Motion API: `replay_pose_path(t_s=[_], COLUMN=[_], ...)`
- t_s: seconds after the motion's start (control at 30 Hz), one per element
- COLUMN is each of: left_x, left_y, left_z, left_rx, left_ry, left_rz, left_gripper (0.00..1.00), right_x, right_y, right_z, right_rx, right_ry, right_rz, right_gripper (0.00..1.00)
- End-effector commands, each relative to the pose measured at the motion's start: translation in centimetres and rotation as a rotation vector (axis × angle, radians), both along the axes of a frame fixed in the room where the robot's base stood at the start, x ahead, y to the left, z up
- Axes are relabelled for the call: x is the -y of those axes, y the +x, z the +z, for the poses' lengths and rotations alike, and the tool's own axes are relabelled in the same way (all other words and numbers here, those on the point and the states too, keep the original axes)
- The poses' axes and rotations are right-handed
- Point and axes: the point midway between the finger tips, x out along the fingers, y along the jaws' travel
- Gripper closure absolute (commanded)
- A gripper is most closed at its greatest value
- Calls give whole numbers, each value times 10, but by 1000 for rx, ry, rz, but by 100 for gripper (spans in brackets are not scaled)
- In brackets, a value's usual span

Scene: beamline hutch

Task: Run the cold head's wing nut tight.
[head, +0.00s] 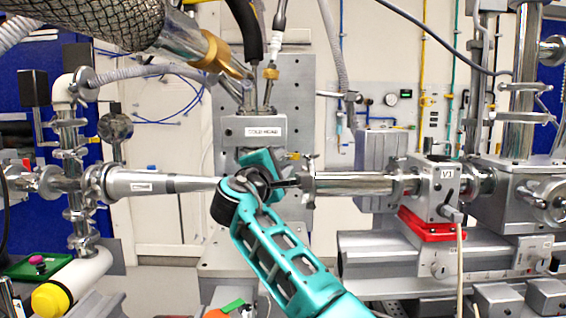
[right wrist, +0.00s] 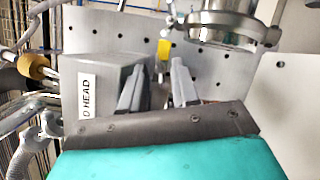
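The cold head (head: 252,131) is a grey block with a "COLD HEAD" label, in the middle of the head view. It also shows at the left of the right wrist view (right wrist: 105,88). A small yellow wing nut (right wrist: 164,49) stands just beyond my right fingertips, roughly between their lines, with a gap seeming to remain. A small yellow part beside the cold head in the head view (head: 294,155) looks like the same nut. My right gripper (right wrist: 157,66) has its two grey fingers apart, with nothing visibly held. In the head view its teal hand (head: 260,163) hides its fingertips.
A horizontal beam pipe (head: 345,184) and the V1 valve (head: 436,185) lie to the right. A tapered pipe (head: 165,183) lies to the left. A braided hose (head: 95,22) hangs above. In the wrist view, a round metal flange (right wrist: 225,27) is close at upper right.

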Motion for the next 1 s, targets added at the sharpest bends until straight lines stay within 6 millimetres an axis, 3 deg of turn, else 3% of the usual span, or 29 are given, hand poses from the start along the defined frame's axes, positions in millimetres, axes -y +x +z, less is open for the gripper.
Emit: replay_pose_path(t_s=[0.2,0.53,1.0], left_x=[0,0,0], left_y=[-1,-4,-4], left_z=[-1,-2,-1], left_rx=[-2,-9,-10], left_ry=[0,0,0], left_rz=[-1,-1,-1], left_gripper=[57,57,57], right_x=[0,0,0], right_y=[0,0,0], right_z=[0,0,1], right_rx=[0,-1,-1], right_ry=[0,0,47], right_rz=[0,0,0], right_gripper=[70,100,100])
